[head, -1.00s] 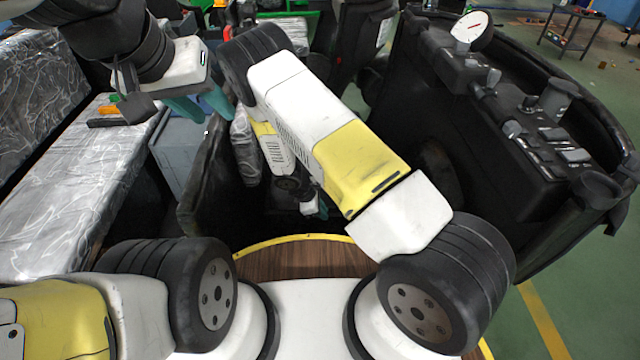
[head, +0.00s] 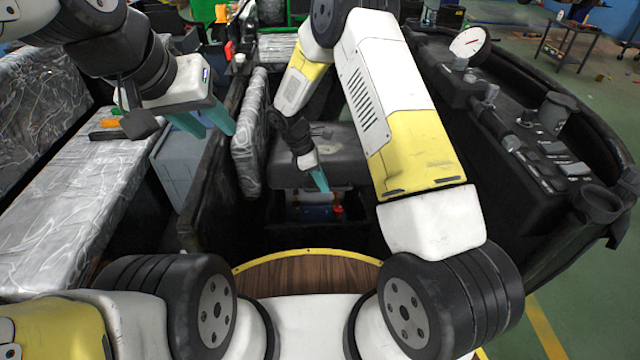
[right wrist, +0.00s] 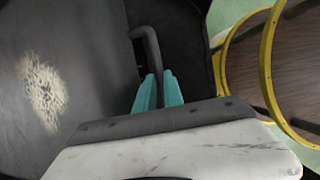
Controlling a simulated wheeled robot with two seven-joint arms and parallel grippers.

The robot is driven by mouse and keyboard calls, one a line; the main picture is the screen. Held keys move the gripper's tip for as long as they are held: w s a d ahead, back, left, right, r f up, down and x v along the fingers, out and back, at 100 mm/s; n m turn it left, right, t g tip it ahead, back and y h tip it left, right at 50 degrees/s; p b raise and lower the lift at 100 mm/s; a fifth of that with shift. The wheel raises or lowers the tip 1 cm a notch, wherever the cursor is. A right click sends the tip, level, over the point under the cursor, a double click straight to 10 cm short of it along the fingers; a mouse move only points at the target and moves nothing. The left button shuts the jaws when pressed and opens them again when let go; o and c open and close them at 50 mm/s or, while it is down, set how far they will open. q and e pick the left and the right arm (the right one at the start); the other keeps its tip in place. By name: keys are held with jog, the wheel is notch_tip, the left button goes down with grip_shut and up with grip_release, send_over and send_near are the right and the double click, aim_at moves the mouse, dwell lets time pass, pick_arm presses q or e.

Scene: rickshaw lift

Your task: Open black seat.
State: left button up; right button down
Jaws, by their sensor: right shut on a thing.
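The black seat (head: 350,152) is in the middle of the head view, partly behind my right arm. In the right wrist view the dark panel with a pale worn patch (right wrist: 75,70) at left looks like part of it. My right gripper (head: 322,185) is at the seat's front edge. In the right wrist view its teal fingers (right wrist: 158,88) are shut on a black bent handle (right wrist: 150,48). My left gripper (head: 214,130) is open and empty, raised at upper left, away from the seat.
Below the seat's front a dark compartment shows a blue box (head: 316,213) and a red item (head: 338,212). A silver wrapped bench (head: 75,200) and grey box (head: 180,165) lie left. A black dashboard (head: 510,140) stands right. A yellow-edged wooden floor (head: 300,268) is in front.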

jog(key=w+r, duration=0.5)
jog(key=r, duration=0.3)
jog(key=w+r, duration=0.4)
jog(key=r, duration=0.4)
jog(key=shift+w+g, duration=0.4)
jog(key=shift+d, duration=0.1)
